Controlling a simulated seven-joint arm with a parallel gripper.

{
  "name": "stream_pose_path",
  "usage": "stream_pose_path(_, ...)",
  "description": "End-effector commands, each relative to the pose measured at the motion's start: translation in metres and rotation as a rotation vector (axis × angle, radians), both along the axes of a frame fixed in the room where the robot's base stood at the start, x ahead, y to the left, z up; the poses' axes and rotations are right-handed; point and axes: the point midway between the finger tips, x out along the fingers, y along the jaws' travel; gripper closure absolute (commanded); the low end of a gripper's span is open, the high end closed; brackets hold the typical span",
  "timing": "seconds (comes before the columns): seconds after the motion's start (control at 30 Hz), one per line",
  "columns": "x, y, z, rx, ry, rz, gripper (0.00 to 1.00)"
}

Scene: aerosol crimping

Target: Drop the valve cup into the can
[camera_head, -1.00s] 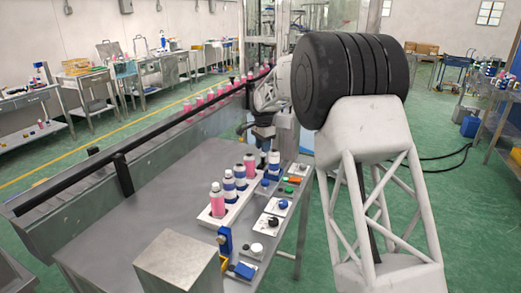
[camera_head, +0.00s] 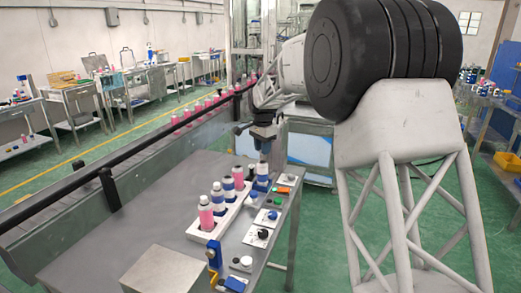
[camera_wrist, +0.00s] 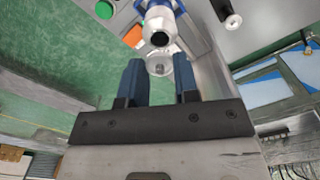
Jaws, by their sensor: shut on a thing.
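The valve cup (camera_wrist: 159,66) is a small round, pale metal disc between my fingertips in the wrist view. My gripper (camera_wrist: 159,68) is shut on it with two dark blue fingers. The open can (camera_wrist: 158,21), white with a blue band and a dark mouth, is just beyond the cup in the wrist view. The cup looks apart from the mouth, but the gap is hard to judge. In the head view my gripper (camera_head: 264,150) points down above the blue-and-white can (camera_head: 263,174) at the far end of the rack. The cup cannot be made out there.
A white rack (camera_head: 196,233) holds several pink and blue-banded cans close by. Small stations with knobs (camera_head: 257,236) stand to its right on the steel table (camera_head: 125,228). A conveyor with pink bottles (camera_head: 208,103) runs behind. The table's left part is clear.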

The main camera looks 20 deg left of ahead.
Motion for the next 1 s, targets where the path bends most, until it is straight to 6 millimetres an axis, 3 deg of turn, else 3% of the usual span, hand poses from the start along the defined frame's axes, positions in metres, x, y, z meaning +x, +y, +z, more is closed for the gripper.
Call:
stream_pose_path(0.57,0.0,0.0,-0.004,0.0,0.001,0.001,0.81)
stream_pose_path(1.0,0.0,0.0,-0.023,0.0,0.001,0.001,0.81)
